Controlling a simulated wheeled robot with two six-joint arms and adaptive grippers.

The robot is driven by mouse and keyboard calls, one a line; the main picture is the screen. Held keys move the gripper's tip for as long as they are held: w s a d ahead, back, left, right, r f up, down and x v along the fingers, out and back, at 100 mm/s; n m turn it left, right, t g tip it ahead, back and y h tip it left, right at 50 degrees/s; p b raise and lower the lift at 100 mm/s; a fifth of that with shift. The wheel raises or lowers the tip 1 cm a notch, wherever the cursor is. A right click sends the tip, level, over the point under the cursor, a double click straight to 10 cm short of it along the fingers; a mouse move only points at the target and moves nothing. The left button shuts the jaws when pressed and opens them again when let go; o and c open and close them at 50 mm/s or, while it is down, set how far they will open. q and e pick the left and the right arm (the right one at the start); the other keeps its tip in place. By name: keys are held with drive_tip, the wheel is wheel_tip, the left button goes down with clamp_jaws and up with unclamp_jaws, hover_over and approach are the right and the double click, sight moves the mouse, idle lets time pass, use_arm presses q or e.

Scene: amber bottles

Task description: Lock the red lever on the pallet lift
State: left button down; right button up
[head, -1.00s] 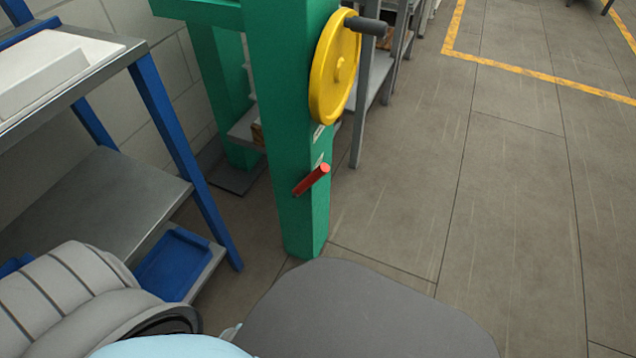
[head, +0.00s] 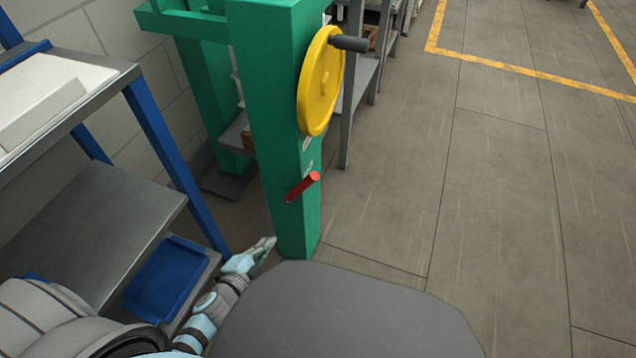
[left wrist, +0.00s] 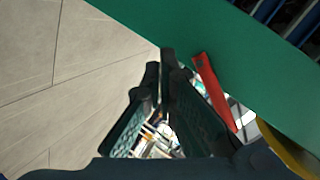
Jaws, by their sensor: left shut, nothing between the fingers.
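The red lever (head: 303,187) sits low on the green post (head: 285,120) of the pallet lift, its round end pointing up and to the right in the head view. My left gripper (head: 266,243) is below and left of the lever, by the lower part of the post, apart from the lever. In the left wrist view the fingers (left wrist: 160,66) are shut and empty. There the lever (left wrist: 215,92) lies to the right of the fingers, along the green post (left wrist: 205,35). My right gripper is out of view.
A yellow handwheel (head: 320,82) with a dark handle (head: 349,43) is above the lever. A metal shelf (head: 95,205) with blue legs stands at left, with a blue tray (head: 165,278) low on it. The floor (head: 400,190) at right is clear.

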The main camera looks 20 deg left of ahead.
sight(301, 187)
use_arm(q)
drive_tip(key=w+d+r+m+h+p, duration=0.1)
drive_tip(key=d+r+m+h, duration=0.6)
drive_tip(key=r+m, duration=0.7)
drive_tip(key=shift+w+d+m+h+p, duration=0.35)
drive_tip(key=shift+d+p, duration=0.2)
drive_tip(key=shift+d, duration=0.45)
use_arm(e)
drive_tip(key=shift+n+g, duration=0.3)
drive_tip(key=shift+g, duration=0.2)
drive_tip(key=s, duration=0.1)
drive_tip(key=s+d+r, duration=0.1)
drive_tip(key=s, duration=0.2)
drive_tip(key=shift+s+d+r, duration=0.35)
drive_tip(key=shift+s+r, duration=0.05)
use_arm(q)
drive_tip(key=w+d+b, duration=0.1)
drive_tip(key=w+b, duration=0.1)
drive_tip(key=w, duration=0.7)
drive_tip(key=shift+w+d+f, duration=0.15)
drive_tip(key=shift+d+f, duration=0.1)
drive_tip(key=shift+d, duration=0.05)
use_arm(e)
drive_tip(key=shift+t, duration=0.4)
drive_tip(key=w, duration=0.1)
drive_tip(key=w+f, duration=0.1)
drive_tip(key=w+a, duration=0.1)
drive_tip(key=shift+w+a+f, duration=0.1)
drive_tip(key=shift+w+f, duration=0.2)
